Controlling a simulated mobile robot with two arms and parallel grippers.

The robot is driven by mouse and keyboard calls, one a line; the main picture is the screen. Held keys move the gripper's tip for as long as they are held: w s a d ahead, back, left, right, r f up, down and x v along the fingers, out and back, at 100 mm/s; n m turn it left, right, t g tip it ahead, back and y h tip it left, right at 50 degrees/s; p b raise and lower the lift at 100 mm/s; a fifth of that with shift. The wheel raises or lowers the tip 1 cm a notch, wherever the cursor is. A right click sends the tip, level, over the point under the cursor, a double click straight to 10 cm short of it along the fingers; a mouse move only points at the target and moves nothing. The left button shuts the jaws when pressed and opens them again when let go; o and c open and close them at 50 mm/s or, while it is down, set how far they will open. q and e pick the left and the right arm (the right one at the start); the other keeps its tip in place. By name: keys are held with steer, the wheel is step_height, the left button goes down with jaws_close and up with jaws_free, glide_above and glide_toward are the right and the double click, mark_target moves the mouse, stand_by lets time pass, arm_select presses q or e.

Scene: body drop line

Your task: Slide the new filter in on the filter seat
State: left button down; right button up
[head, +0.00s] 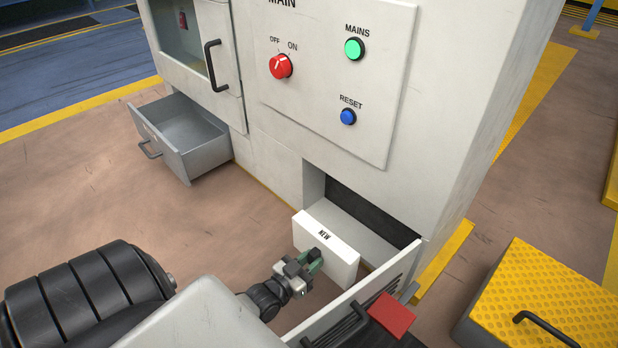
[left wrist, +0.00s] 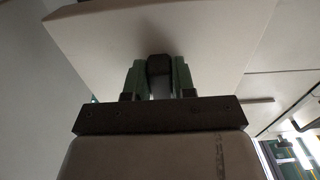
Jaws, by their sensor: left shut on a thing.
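The new filter (head: 321,236) is a white slab marked "NEW", upright in front of the low opening in the cabinet. My left gripper (head: 315,260) is shut on it at its near face. In the left wrist view the gripper's two green-grey fingers (left wrist: 159,75) close on a dark knob on the pale filter (left wrist: 225,40). The filter seat (head: 372,234) is the low recess with a pale floor and a dark back. The filter hides its left front part; I cannot tell whether the filter touches the recess edge. My right gripper is not in view.
A vented flap (head: 352,306) with a black handle stands open beside the recess, with a red piece (head: 391,314) near it. An open, empty grey drawer (head: 190,137) juts out at left. A yellow-topped box (head: 545,295) stands at right. Floor left of the filter is clear.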

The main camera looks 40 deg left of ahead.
arm_select(q)
steer(key=shift+w+d+f+b, duration=0.2)
steer(key=shift+w+b, duration=0.9)
steer(key=shift+w, duration=1.55)
steer(key=shift+w+d+f+b, duration=0.25)
steer(key=shift+w+b, duration=0.9)
steer(key=shift+w, duration=1.55)
steer(key=shift+w+d+f+b, duration=0.2)
steer(key=shift+w+b, duration=0.9)
steer(key=shift+w, duration=1.55)
steer(key=shift+w+r, duration=0.1)
steer(key=shift+f+b, duration=0.45)
steer(key=shift+f, duration=0.1)
steer(key=c, duration=0.8)
jaws_free()
steer(key=shift+c, duration=0.2)
